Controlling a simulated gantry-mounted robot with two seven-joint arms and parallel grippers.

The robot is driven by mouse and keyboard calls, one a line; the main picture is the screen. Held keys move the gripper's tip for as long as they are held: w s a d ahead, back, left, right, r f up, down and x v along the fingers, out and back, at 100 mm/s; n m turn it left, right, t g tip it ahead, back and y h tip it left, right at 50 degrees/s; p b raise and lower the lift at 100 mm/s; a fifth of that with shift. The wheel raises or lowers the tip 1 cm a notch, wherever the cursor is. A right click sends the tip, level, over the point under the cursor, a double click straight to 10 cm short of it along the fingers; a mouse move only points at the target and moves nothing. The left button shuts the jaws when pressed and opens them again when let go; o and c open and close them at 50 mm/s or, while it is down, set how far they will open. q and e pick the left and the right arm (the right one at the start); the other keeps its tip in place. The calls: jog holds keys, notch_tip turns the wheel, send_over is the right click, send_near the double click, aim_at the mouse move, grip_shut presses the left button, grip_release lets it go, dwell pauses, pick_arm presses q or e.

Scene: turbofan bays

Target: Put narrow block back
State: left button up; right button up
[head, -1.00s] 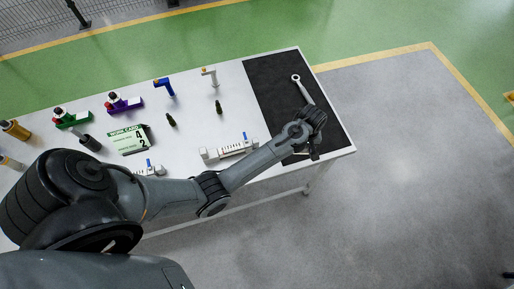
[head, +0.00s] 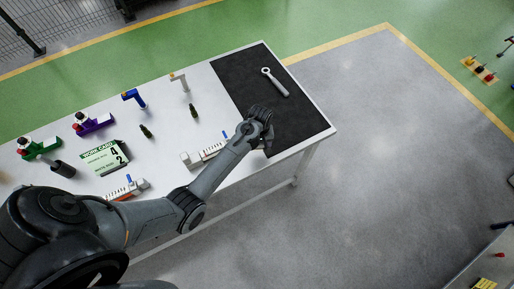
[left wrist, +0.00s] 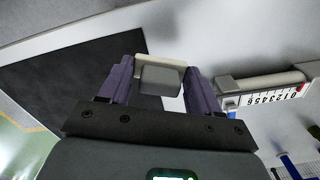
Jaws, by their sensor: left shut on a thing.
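My left gripper (head: 266,143) is over the near left part of the black mat, just right of a white scale holder (head: 190,159). In the left wrist view my left gripper (left wrist: 160,82) is shut on a small grey block (left wrist: 160,78) with a pale cream edge, held between the purple-grey fingers. In that view the holder (left wrist: 262,84), with its row of printed numbers, is just right of the fingers, and the block looks apart from it. In the head view the arm hides most of the block and part of the holder. My right gripper is out of view.
A second scale holder (head: 138,184) with an orange part is partly behind my arm. A work card (head: 103,157) reading 4 and 2 lies on the white table. A wrench (head: 275,82) lies on the black mat (head: 300,118). Small tools stand along the back.

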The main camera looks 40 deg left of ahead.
aim_at(257, 154)
pick_arm(q)
jog(key=shift+s+a+f, duration=0.25)
jog(key=shift+a+f, duration=0.1)
jog(key=shift+a, duration=0.2)
jog(key=shift+f, duration=2.05)
jog(key=shift+f, duration=0.1)
jog(key=shift+f, duration=0.3)
jog(key=o, duration=0.9)
jog(key=shift+o, duration=0.2)
jog(key=shift+r, duration=0.1)
